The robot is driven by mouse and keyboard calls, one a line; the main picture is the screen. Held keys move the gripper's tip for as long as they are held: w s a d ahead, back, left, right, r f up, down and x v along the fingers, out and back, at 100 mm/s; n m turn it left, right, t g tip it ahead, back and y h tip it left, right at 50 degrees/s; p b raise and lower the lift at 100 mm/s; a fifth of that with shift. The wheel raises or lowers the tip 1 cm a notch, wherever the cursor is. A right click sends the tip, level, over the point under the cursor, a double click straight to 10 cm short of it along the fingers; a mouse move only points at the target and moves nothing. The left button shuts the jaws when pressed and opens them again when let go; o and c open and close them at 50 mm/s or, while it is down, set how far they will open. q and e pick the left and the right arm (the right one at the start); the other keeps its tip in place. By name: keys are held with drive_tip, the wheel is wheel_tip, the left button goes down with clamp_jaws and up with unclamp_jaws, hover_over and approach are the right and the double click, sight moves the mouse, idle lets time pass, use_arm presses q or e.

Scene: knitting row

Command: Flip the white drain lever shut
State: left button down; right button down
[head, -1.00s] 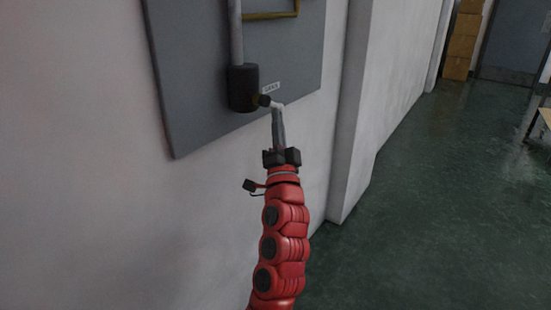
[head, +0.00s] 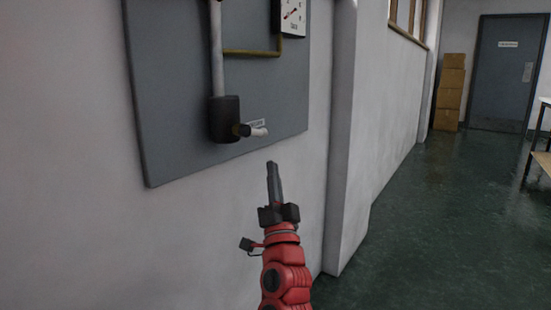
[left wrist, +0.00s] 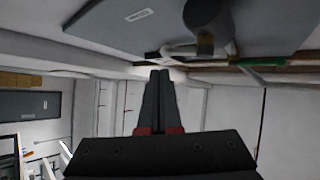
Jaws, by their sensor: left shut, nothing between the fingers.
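The white drain lever (head: 258,131) sticks out to the right from a dark valve body (head: 225,119) low on a grey wall panel. It lies roughly level, tilted slightly. A small label sits just behind it. My left gripper (head: 271,166) is shut and empty, pointing up, a little below and right of the lever's tip with a gap between. In the left wrist view the shut fingers (left wrist: 158,80) point toward the dark valve body (left wrist: 203,15) and a pale lever (left wrist: 180,50) near it. My right gripper is not in view.
A white wall pillar (head: 347,140) juts out to the right. Beyond it are green floor, stacked boxes (head: 449,92), a door (head: 507,70) and a table edge (head: 541,160).

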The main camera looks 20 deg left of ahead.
use_arm(q)
drive_tip(key=v, duration=0.8)
drive_tip(key=shift+a, duration=0.35)
